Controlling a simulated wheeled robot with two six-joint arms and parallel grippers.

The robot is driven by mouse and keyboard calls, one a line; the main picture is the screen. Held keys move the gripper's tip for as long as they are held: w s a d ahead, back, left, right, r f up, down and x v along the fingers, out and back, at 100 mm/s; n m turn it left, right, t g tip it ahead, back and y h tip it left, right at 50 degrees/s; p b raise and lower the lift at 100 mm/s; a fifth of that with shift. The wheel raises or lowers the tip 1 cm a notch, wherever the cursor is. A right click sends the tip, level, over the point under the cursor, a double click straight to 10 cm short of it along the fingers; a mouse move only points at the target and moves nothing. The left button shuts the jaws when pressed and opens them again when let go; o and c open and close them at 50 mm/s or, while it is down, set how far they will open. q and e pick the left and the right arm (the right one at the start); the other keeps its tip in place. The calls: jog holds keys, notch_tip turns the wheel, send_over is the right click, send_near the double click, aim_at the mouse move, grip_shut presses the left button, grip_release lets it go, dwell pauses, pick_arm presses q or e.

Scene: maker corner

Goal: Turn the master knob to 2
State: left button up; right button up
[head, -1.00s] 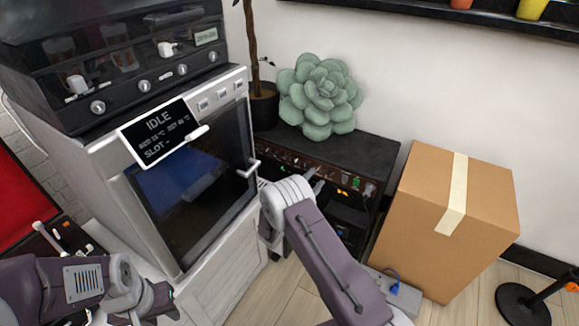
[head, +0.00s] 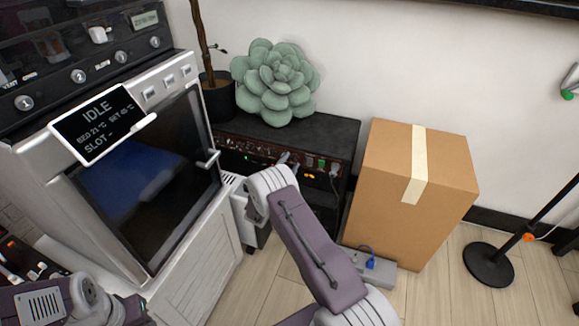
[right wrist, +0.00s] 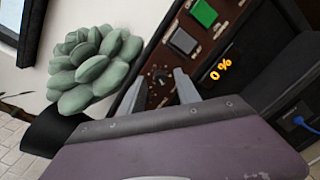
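A dark amplifier-like unit (head: 335,138) stands below the succulent, with a row of small controls on its brown front panel. In the right wrist view the panel shows a small dark round knob (right wrist: 160,76), a grey button, a green button and an orange "0 %" display (right wrist: 221,70). The knob's label and scale are too small to read. My right gripper (head: 287,160) is at the panel. In the right wrist view its two fingers (right wrist: 159,84) are apart, with the knob between their tips; contact is not clear. My left arm shows at the bottom left, its fingers not visible.
A white machine (head: 150,185) with an "IDLE" screen and door handle stands close on the left. A large green succulent (head: 275,82) sits on the unit. A cardboard box (head: 400,190) and a power strip (head: 372,268) are to the right. Bare floor lies in front.

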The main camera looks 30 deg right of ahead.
grip_shut()
jog(key=m+b, duration=0.1)
jog(key=m, duration=0.4)
jog(key=shift+m, duration=0.4)
jog(key=m+b, duration=0.1)
jog(key=m, duration=0.1)
jog(key=shift+f+m+y+b, duration=0.1)
jog(key=shift+m+y+b, duration=0.2)
jog(key=shift+m+b, duration=0.8)
jog(key=shift+m, duration=0.6)
grip_release()
